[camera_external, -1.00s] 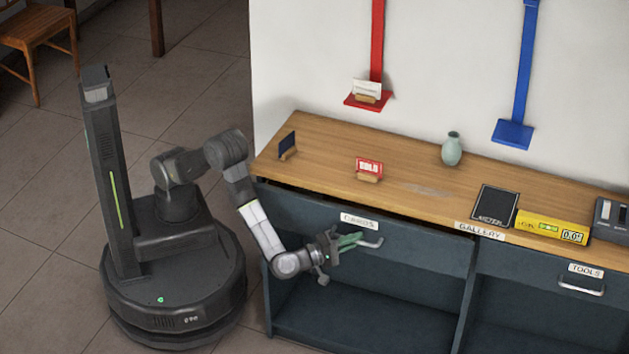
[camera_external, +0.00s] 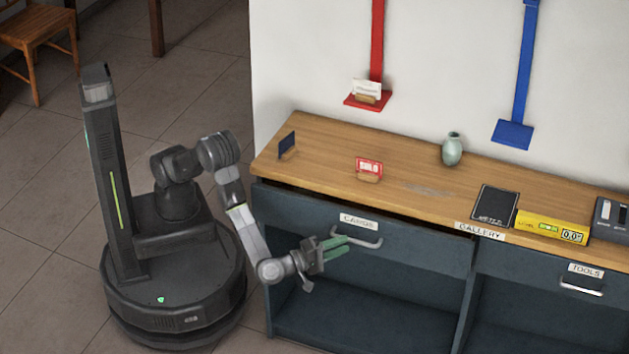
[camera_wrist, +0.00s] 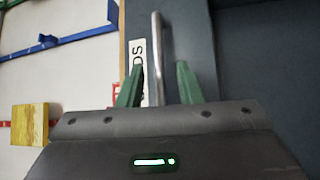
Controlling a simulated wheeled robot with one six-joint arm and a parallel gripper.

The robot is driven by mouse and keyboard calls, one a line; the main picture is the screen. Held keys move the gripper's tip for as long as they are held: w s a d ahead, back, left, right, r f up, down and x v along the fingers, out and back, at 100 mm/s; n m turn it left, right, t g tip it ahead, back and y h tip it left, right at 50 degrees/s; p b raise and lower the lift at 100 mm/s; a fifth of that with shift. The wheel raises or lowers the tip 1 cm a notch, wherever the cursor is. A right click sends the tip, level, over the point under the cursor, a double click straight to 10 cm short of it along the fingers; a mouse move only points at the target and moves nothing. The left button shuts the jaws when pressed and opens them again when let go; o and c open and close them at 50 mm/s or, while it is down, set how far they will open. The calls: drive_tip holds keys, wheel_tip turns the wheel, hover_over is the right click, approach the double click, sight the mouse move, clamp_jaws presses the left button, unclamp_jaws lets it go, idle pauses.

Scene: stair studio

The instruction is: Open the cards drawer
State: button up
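The cards drawer (camera_external: 420,245) has a dark blue-grey front with a white CARDS label (camera_external: 359,222) and a metal bar handle (camera_external: 370,244). A dark gap shows between the drawer's top edge and the countertop, so it stands slightly out. My gripper (camera_external: 342,246) is in front of the drawer at the handle's left end, its two green fingers apart. In the wrist view, the handle (camera_wrist: 156,45) appears between the open fingertips (camera_wrist: 158,78), with clear space on both sides. The label (camera_wrist: 138,62) shows there too, partly hidden by a finger.
The wooden countertop (camera_external: 320,155) overhangs above, holding a red card stand (camera_external: 369,168), a vase (camera_external: 452,149) and a yellow box (camera_external: 552,226). The tools drawer (camera_external: 530,270) is to the right. An open shelf (camera_external: 350,318) lies below.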

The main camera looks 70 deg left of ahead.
drive_tip(key=s+f+p, duration=0.1)
drive_tip(key=s, duration=0.8)
drive_tip(key=shift+s, duration=0.1)
